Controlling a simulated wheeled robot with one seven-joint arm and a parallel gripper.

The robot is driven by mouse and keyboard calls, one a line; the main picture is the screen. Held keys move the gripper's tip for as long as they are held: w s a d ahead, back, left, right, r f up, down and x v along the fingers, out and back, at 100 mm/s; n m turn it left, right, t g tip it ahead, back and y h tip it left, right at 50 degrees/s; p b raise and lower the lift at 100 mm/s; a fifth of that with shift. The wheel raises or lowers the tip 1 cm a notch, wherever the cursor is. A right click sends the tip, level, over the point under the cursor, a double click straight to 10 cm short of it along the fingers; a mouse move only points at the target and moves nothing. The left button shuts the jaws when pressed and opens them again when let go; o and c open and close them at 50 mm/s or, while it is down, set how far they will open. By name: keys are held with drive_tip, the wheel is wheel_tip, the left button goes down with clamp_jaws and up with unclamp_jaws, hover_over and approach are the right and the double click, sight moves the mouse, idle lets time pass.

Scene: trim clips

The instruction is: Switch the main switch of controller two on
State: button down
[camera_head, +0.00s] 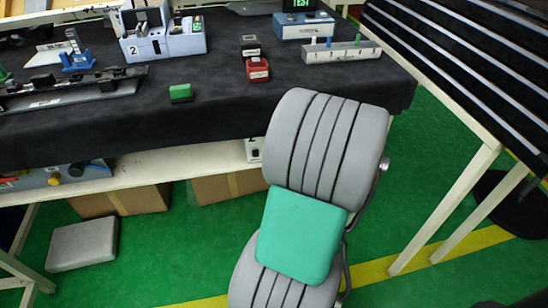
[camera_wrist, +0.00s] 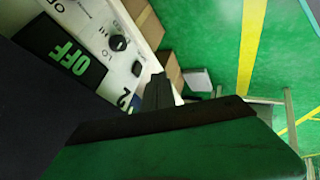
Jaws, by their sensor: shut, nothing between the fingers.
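In the wrist view a pale controller panel (camera_wrist: 152,62) shows at a slant, with a dark display (camera_wrist: 60,45) reading OFF in green letters. A black knob (camera_wrist: 118,43) sits on the panel, with a smaller dark control (camera_wrist: 137,68) beside it. A label with a 2 (camera_wrist: 125,101) is partly covered. My gripper (camera_wrist: 158,92) is shut and empty, in front of the panel's lower edge; contact cannot be told. In the head view only a corner of a white box marked 2 (camera_head: 254,150) shows under the bench. My gripper is not visible there.
The black-topped bench (camera_head: 215,115) carries several devices. Cardboard boxes (camera_head: 225,187) stand below.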

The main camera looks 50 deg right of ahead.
sight(255, 153)
drive_tip(key=w+d+f, duration=0.2)
drive_tip(key=w+f, duration=0.1)
drive_tip(key=w, duration=0.3)
drive_tip(key=shift+w+f+b, duration=0.3)
drive_tip(key=shift+w+b, duration=0.05)
drive_tip(key=shift+b, duration=0.1)
